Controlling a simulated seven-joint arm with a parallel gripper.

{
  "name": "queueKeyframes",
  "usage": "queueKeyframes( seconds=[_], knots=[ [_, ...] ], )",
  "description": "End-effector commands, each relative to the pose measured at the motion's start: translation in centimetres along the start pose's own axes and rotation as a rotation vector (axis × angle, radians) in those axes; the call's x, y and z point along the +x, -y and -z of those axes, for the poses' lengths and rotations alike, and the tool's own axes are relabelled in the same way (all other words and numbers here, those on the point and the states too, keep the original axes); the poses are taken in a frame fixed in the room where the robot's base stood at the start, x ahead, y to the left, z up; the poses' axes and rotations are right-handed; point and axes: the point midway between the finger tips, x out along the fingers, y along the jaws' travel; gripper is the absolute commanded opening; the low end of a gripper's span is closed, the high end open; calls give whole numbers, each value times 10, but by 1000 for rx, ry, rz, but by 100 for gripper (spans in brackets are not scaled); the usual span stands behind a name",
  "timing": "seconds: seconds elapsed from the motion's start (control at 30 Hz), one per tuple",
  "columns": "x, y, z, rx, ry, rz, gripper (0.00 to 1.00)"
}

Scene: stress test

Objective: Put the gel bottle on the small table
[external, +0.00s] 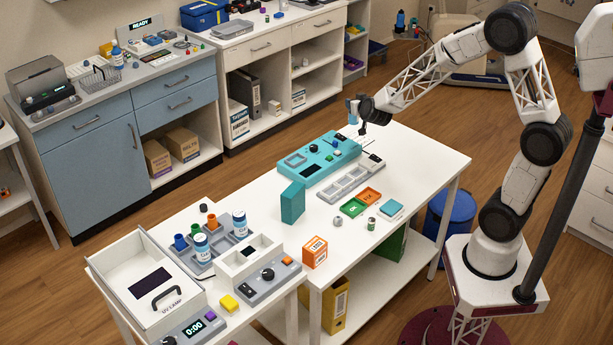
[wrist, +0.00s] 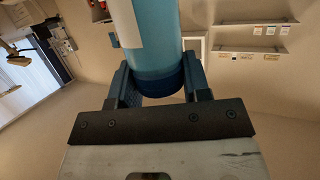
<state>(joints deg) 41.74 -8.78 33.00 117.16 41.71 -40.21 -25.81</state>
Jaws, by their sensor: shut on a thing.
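My gripper (external: 358,115) is above the far end of the long white table (external: 440,165). In the wrist view its dark fingers (wrist: 160,82) are shut around a blue bottle (wrist: 145,30) with a white label and a darker blue end. This appears to be the gel bottle; its far end runs out of the picture. In the external view the held thing is small and hard to tell from the blue-grey fingers. A smaller white table (external: 243,318) stands at the front left, against the long one; I cannot tell whether it is the task's small table.
A teal device (external: 331,160) and a grey tray (external: 350,182) lie below my gripper. A teal block (external: 292,203), an orange box (external: 314,252) and small trays stand nearer. The front-left table holds a white UV lamp box (external: 140,260) and white-and-blue bottles (external: 240,224).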

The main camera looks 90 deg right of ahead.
Motion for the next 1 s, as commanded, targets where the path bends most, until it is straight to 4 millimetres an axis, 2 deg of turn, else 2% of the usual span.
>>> queueKeyframes(
  seconds=[0.03, 0.2, 0.5, 0.7, 1.0],
  knots=[
    [8, 13, 8, -12, -2, 41, 13],
    [29, 54, 29, -55, -1, 174, 13],
    [55, 108, 56, -110, 0, 352, 13],
    [67, 131, 68, -133, -1, 428, 13],
    [73, 144, 75, -146, 0, 472, 13]
  ],
)
